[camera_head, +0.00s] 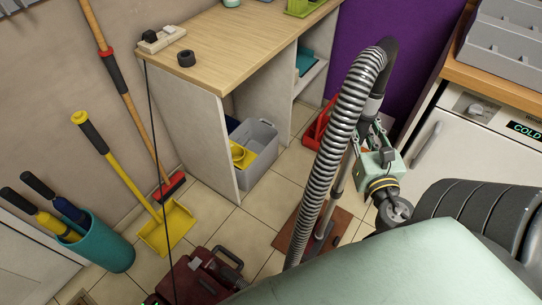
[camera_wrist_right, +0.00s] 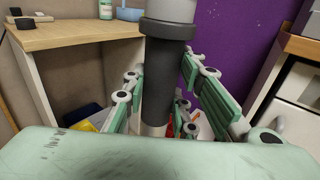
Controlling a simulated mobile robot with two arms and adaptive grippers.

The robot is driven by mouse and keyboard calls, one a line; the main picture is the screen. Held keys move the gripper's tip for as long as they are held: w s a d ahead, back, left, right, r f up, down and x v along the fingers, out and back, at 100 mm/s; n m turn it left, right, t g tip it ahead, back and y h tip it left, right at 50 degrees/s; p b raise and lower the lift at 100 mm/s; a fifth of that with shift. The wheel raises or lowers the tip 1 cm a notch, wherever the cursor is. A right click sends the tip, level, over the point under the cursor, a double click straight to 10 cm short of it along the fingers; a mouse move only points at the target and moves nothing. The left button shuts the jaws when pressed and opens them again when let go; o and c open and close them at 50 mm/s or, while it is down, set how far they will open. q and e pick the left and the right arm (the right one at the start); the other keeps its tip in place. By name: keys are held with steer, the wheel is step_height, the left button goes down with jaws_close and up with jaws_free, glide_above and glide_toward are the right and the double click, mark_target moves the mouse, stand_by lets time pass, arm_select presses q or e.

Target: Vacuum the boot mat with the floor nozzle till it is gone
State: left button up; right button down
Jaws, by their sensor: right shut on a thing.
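My right gripper (camera_head: 366,150) is shut on the dark grip of the vacuum wand (camera_head: 341,178); the black grip (camera_wrist_right: 158,85) stands between the fingers in the right wrist view. A grey ribbed hose (camera_head: 335,140) arches from the top of the wand down in front of it. The brown boot mat (camera_head: 287,236) lies on the tiles below. The floor nozzle (camera_head: 318,247) is at the wand's lower end, over the mat, partly hidden by the hose and my arm. I cannot tell how dirty the mat is. My left gripper is not in view.
A dark red vacuum body (camera_head: 195,277) stands on the floor at the lower left, with a black cord nearby. A wooden bench (camera_head: 225,50) holds a grey bin (camera_head: 262,160) beneath. A yellow dustpan (camera_head: 167,230) and teal bucket (camera_head: 105,245) stand left. A white appliance (camera_head: 460,150) is right.

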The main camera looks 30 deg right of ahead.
steer(key=w+a+p, duration=0.4)
steer(key=w+p, duration=0.1)
steer(key=w, duration=0.6)
steer(key=shift+w+a+r, duration=0.2)
steer(key=shift+a, duration=0.15)
stand_by(0.6)
step_height(320, 180, up, 8)
steer(key=p, duration=0.8)
stand_by(0.4)
steer(key=shift+a, duration=0.1)
